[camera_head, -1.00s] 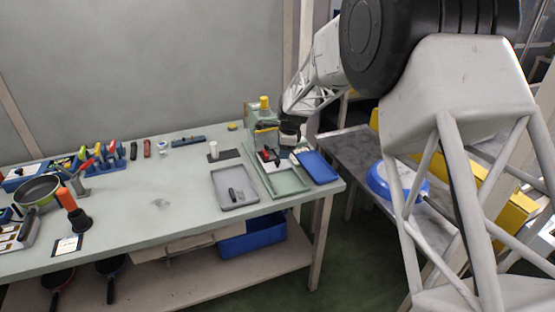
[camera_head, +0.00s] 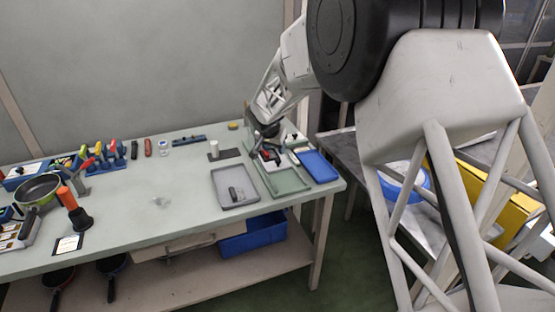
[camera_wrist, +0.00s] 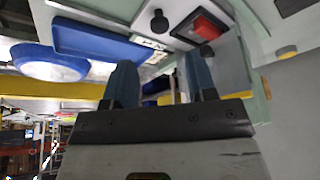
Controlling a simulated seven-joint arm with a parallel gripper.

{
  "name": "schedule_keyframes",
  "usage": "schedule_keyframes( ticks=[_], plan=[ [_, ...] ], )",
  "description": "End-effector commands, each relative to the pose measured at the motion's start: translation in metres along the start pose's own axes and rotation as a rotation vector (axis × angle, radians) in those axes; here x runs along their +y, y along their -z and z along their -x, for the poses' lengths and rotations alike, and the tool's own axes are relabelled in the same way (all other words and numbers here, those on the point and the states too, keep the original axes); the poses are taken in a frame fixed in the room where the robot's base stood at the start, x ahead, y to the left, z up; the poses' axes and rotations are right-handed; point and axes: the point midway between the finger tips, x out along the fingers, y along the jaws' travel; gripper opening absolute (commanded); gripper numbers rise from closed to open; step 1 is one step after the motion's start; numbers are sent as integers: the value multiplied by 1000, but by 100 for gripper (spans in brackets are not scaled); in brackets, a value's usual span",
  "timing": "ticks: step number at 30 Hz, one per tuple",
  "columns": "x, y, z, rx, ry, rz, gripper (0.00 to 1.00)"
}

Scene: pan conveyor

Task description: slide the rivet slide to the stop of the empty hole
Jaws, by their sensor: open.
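My gripper (camera_head: 262,146) is at the back right of the bench, over the station with the red and black parts. In the wrist view my gripper (camera_wrist: 160,82) is open, with its two blue-grey fingers apart and nothing between them. A pale plate (camera_wrist: 178,8) with a black round knob (camera_wrist: 158,22) and a red block (camera_wrist: 207,27) in a black surround lies beyond the fingertips. In the head view the red and black parts (camera_head: 270,156) show just below my gripper. I cannot tell which part is the rivet slide. Its stops and holes are not made out.
A blue tray (camera_head: 318,166) lies right of the green frame (camera_head: 290,186). A blue round pan (camera_head: 397,187) is on the right table.

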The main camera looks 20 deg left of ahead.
Motion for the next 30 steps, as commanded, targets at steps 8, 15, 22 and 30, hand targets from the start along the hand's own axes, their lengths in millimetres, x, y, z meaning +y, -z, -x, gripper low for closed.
schedule_keyframes(
  ticks=[8, 15, 22, 30],
  plan=[
    [0, 0, -9, -1, -1, -2, 52],
    [0, 0, -33, -2, 0, -2, 52],
    [0, 0, -60, -2, -1, -2, 52],
    [0, 0, -77, -1, 0, -2, 52]
  ],
)
